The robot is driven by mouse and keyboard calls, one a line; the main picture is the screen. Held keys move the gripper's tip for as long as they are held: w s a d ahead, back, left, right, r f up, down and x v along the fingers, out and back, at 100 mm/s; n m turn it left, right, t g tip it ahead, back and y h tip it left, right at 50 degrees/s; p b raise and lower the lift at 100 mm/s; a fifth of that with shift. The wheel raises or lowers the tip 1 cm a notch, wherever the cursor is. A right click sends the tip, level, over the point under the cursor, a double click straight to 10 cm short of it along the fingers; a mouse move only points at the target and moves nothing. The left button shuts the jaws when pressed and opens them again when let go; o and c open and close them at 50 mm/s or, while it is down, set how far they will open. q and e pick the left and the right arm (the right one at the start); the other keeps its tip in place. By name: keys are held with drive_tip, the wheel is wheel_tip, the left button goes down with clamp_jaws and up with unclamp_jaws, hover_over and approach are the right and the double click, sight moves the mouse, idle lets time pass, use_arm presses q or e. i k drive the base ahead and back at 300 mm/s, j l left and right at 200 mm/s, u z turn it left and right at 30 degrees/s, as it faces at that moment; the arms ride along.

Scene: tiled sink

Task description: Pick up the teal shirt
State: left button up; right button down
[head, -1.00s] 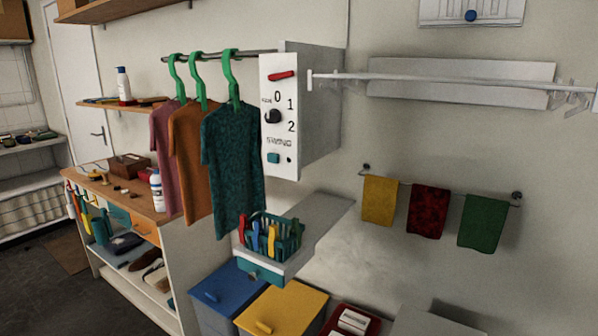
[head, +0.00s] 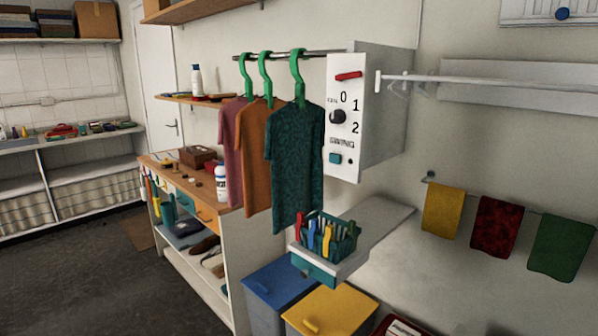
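The teal shirt (head: 294,165) hangs on a green hanger (head: 298,72) from a dark metal rod (head: 290,53), in the middle of the head view. It is the shirt nearest the white control box. An orange shirt (head: 254,150) hangs just left of it, partly covered by it, and a mauve shirt (head: 229,135) hangs left of that. The teal shirt's lower right edge is close to a basket of clothespins. Neither of my grippers shows in the head view.
The white control box (head: 343,120) stands right of the shirts. A shelf holds the teal clothespin basket (head: 345,243). Blue (head: 278,283) and yellow bins (head: 330,308) stand below. A wooden-topped workbench (head: 190,182) is at left. Dark floor (head: 80,270) is open at lower left.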

sight(294, 132)
drive_tip(key=i+j+z, duration=0.25)
drive_tip(key=i+j, duration=0.2)
drive_tip(key=j, duration=0.3)
drive_tip(key=i+j+z, duration=0.15)
drive_tip(key=j, duration=0.2)
drive_tip(key=i+j+z, duration=0.15)
drive_tip(key=j, duration=0.3)
drive_tip(key=i+j+z, duration=0.1)
drive_tip(key=i+j, duration=0.15)
drive_tip(key=j, duration=0.2)
drive_tip(key=i+j+z, duration=0.15)
drive_tip(key=j, duration=0.25)
drive_tip(key=i+j+z, duration=0.1)
drive_tip(key=j, duration=0.4)
drive_tip(key=i+j+z, duration=0.15)
drive_tip(key=j, duration=0.3)
